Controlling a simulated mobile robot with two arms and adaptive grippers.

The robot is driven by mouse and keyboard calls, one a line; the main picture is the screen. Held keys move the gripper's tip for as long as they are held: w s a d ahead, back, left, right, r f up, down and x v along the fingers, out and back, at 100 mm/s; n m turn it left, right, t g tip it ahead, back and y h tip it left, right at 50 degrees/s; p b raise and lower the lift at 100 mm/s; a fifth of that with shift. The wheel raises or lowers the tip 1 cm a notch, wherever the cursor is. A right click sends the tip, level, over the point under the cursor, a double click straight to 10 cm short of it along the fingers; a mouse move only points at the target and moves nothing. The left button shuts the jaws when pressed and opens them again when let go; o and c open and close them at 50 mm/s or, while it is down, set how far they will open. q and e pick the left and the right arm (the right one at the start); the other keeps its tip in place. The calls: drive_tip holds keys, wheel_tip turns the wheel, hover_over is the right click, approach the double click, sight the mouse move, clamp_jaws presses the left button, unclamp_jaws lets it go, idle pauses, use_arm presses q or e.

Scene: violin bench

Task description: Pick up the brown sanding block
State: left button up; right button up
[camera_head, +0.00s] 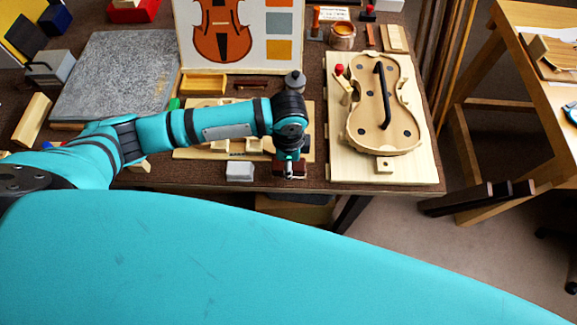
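My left arm reaches in from the left over the bench. My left gripper (289,160) points down near the bench's front edge, seen from above. A small dark reddish-brown block (290,173) shows directly under and between its fingers, mostly hidden by the gripper; it looks like the brown sanding block. I cannot tell whether the fingers touch it or how far they are closed. My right gripper is not in view. A large teal part of mine fills the bottom of the picture.
A white block (240,171) stands just left of the gripper. A wooden tray (188,154) lies behind it under my arm. A violin body in a mould (384,105) lies on a pale board (345,165) at right. A grey stone slab (115,75) is at left.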

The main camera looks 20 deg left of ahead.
use_arm(q)
drive_tip(key=s+d+r+b, duration=0.1)
drive_tip(key=s+r, duration=0.1)
drive_tip(key=s, duration=1.4)
drive_tip(key=shift+d, duration=0.3)
